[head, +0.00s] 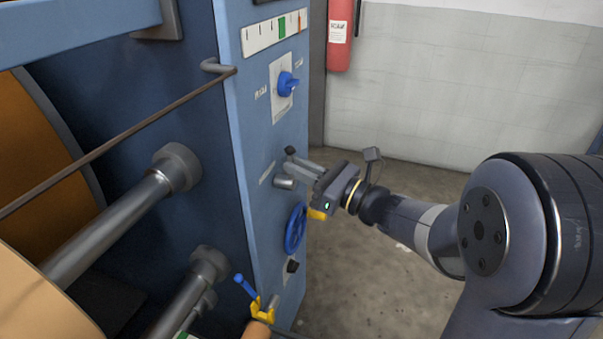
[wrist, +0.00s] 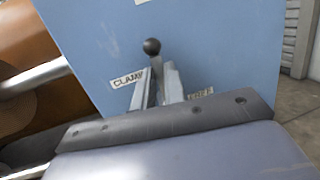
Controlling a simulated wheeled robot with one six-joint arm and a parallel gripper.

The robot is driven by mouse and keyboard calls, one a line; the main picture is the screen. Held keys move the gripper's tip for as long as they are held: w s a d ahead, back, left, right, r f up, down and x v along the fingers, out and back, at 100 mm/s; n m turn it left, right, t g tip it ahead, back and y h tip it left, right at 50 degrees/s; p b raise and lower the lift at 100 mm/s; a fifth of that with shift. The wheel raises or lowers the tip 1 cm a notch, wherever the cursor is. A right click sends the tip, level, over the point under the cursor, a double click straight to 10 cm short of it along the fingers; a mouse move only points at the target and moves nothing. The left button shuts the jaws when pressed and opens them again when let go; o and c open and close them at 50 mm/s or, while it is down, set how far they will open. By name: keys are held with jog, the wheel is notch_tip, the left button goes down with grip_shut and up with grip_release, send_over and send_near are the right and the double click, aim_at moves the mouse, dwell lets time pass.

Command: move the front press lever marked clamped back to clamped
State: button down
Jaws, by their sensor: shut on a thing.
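The press lever shows its round black knob (wrist: 152,46) in the wrist view, standing up between my two fingers. In the head view the knob (head: 290,151) is at the side panel of the blue press, above a grey cylindrical hub (head: 284,183). My gripper (head: 304,168) is shut on the lever just below the knob; its fingers (wrist: 157,82) also show in the wrist view. A white label starting "CLAMP" (wrist: 127,79) is left of the lever. A second label (wrist: 201,92), partly hidden and hard to read, is on its right. The lever's lower part is hidden by my gripper.
Above the lever is a blue rotary switch (head: 287,84). Below it are a blue handwheel (head: 295,230) and a black knob (head: 292,266). A blue-handled yellow clamp (head: 262,309) is at the lower left. A red extinguisher (head: 341,36) hangs behind. The floor (head: 350,280) right of the press is clear.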

dwell(0.3)
jog(key=c, duration=1.5)
grip_release()
jog(key=shift+s, duration=0.1)
jog(key=p+v, duration=0.2)
jog(key=v, duration=0.8)
jog(key=shift+s+d+f, duration=0.2)
jog(key=shift+d, duration=0.1)
jog(key=b+x, duration=0.2)
jog(key=x, duration=0.9)
jog(key=shift+d+r, duration=0.1)
jog(key=shift+r, duration=0.05)
